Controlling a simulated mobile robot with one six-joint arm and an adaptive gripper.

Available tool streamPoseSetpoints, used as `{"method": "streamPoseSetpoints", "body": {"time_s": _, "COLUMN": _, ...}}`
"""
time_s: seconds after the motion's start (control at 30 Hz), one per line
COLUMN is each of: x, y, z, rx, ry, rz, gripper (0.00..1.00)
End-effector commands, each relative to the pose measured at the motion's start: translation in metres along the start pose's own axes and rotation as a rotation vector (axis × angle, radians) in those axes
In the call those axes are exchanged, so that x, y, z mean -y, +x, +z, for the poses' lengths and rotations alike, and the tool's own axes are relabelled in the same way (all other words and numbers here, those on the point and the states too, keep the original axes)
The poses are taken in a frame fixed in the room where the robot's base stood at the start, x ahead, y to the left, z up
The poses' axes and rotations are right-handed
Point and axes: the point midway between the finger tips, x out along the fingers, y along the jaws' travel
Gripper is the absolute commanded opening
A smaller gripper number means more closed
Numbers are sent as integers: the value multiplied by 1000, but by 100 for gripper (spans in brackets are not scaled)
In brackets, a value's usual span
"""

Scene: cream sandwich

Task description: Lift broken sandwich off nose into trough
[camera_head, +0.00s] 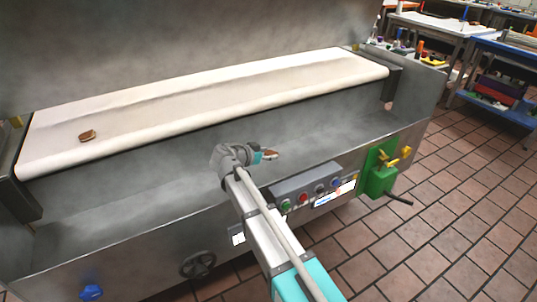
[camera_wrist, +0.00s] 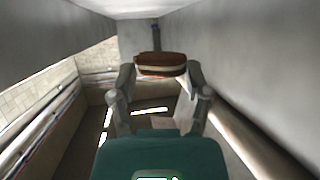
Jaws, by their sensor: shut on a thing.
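My gripper (camera_head: 263,156) is shut on a brown sandwich with a pale cream layer (camera_head: 271,154), in front of the belt and over the grey metal trough (camera_head: 335,138). In the wrist view the sandwich (camera_wrist: 160,59) sits between the two fingers of my gripper (camera_wrist: 160,72), brown side up and roughly level. Its underside is mostly hidden. I cannot tell its exact height above the trough. The rounded front nose of the white belt (camera_head: 215,118) runs behind my gripper, apart from the held sandwich.
Another brown sandwich piece (camera_head: 87,135) lies on the belt's left part. A control box with buttons (camera_head: 303,191) and a green box with yellow handles (camera_head: 380,177) are on the front panel, right of my arm. Tables (camera_head: 440,24) stand at the back right.

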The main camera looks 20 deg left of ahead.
Motion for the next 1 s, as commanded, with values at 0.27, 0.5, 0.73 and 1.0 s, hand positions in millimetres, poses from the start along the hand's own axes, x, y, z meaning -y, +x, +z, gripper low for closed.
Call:
{"method": "streamPoseSetpoints", "body": {"time_s": 0.27, "x": 0, "y": 2, "z": 7, "rx": 0, "ry": 0, "rz": 0, "gripper": 44}}
{"method": "streamPoseSetpoints", "body": {"time_s": 0.5, "x": 0, "y": 2, "z": 6, "rx": 0, "ry": 0, "rz": -1, "gripper": 44}}
{"method": "streamPoseSetpoints", "body": {"time_s": 0.73, "x": 0, "y": 2, "z": 6, "rx": 0, "ry": 0, "rz": -1, "gripper": 100}}
{"method": "streamPoseSetpoints", "body": {"time_s": 1.0, "x": 0, "y": 2, "z": 7, "rx": 0, "ry": 0, "rz": -1, "gripper": 100}}
